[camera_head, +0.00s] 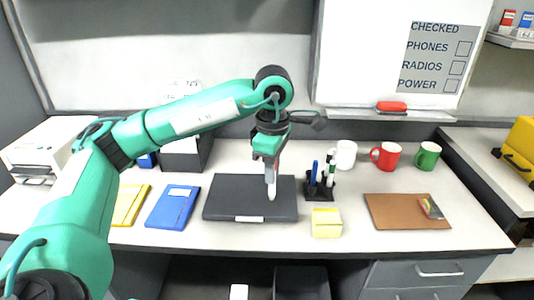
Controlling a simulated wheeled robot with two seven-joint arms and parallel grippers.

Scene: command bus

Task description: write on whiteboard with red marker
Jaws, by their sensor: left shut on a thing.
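The whiteboard (360,50) hangs on the back wall at the upper right. It bears a printed list headed CHECKED, with PHONES, RADIOS and POWER beside boxes. My left gripper (271,186) points down above the dark closed laptop on the desk, well below and left of the whiteboard. It is shut on a slim pale thing, apparently a marker; its colour is mostly hidden. A black marker holder (320,190) stands just right of the gripper, with a blue marker (313,172) and a green-and-white marker (330,172) upright in it. My right gripper is not in view.
A tray (350,114) with a red eraser (391,106) runs under the whiteboard. White (346,155), red (386,156) and green (428,156) mugs stand below it. The laptop (225,200), yellow notes (326,222) and a brown clipboard (390,212) lie along the desk.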

